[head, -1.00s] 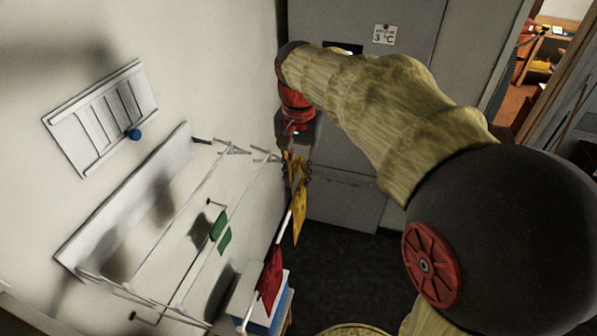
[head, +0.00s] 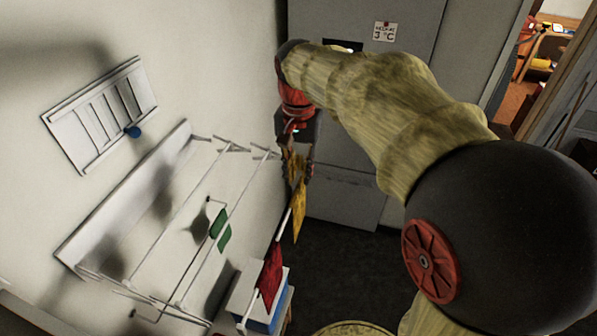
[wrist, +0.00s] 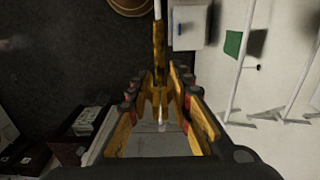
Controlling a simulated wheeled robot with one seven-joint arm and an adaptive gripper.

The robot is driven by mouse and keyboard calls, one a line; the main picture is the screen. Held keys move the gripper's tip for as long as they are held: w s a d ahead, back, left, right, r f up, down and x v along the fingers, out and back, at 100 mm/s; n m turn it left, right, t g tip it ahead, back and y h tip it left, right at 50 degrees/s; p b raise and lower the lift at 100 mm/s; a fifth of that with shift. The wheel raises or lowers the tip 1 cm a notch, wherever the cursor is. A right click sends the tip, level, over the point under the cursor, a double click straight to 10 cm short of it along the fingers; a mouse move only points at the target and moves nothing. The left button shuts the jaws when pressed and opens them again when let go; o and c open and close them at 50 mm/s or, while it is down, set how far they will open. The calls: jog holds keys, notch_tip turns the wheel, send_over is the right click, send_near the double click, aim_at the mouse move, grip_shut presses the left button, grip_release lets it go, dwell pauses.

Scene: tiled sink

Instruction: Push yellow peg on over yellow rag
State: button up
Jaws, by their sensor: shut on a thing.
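The yellow rag (head: 299,220) hangs over the front white bar of the wall drying rack; in the wrist view it shows as a narrow yellow strip (wrist: 160,45) along the bar. My gripper (head: 297,172) is at the rag's upper end, fingers pointing down; it also shows in the wrist view (wrist: 159,80). It is shut on the yellow peg (wrist: 160,98), a small yellow piece between the fingers, at the bar and rag. The peg is hard to tell from the yellow fingers, and I cannot tell how far it sits over the rag.
A red rag (head: 270,272) hangs on the same bar nearer to me, and a green rag (head: 221,232) on an inner bar. A white and blue box (head: 262,300) stands below. A grey cabinet (head: 360,110) is behind my gripper. Dark floor (head: 345,250) is open to the right.

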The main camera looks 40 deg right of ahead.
aim_at(299, 186)
jog(key=shift+f+b, duration=1.65)
jog(key=shift+f, duration=1)
dwell(0.9)
jog(key=o, duration=0.9)
jog(key=shift+r, duration=0.15)
jog(key=shift+r+p, duration=2.45)
jog(key=shift+r, duration=1)
